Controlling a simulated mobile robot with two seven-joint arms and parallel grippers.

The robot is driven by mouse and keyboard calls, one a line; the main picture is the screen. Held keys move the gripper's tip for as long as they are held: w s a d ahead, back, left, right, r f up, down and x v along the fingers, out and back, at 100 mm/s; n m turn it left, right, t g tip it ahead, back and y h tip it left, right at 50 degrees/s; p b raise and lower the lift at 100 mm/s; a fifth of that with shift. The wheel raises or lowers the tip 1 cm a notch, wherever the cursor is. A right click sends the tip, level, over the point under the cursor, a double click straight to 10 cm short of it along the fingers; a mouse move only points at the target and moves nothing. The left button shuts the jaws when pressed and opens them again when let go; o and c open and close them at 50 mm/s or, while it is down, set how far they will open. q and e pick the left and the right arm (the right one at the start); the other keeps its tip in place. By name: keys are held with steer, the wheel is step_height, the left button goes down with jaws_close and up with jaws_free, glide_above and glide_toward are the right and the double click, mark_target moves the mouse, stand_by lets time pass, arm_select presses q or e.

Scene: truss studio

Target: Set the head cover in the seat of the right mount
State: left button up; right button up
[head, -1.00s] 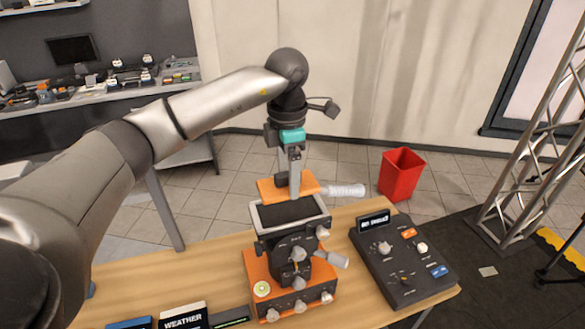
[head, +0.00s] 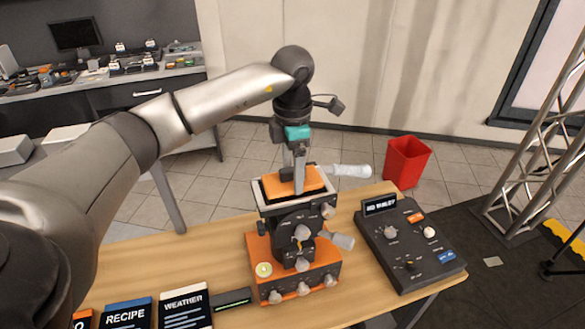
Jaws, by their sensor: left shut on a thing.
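The head cover (head: 312,180), a flat orange plate, is over the seat of the right mount. The mount (head: 300,228) has a dark head with several grey knobs on an orange base. The seat's pale rim (head: 293,208) shows in front of the cover, and a dark strip shows at its left. I cannot tell whether the cover rests in the seat or is just above it. My left gripper (head: 298,178) points down from above and is shut on the cover. My right gripper is not in view.
A black control console (head: 410,245) stands right of the mount on the wooden table (head: 200,252). Cards marked RECIPE (head: 127,314) and WEATHER (head: 184,304) are at the front left. A red bin (head: 407,162) stands on the floor behind. Two pale handles stick out right of the mount.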

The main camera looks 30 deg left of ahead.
mark_target(292, 168)
arm_select(q)
steer(key=shift+f+b, duration=0.4)
steer(key=shift+f, duration=0.2)
stand_by(0.9)
steer(key=o, duration=1.2)
step_height(292, 168, up, 11)
steer(key=shift+f+b, duration=0.2)
steer(key=shift+b, duration=0.3)
steer(key=shift+r+p, duration=0.75)
steer(key=shift+r, duration=1.6)
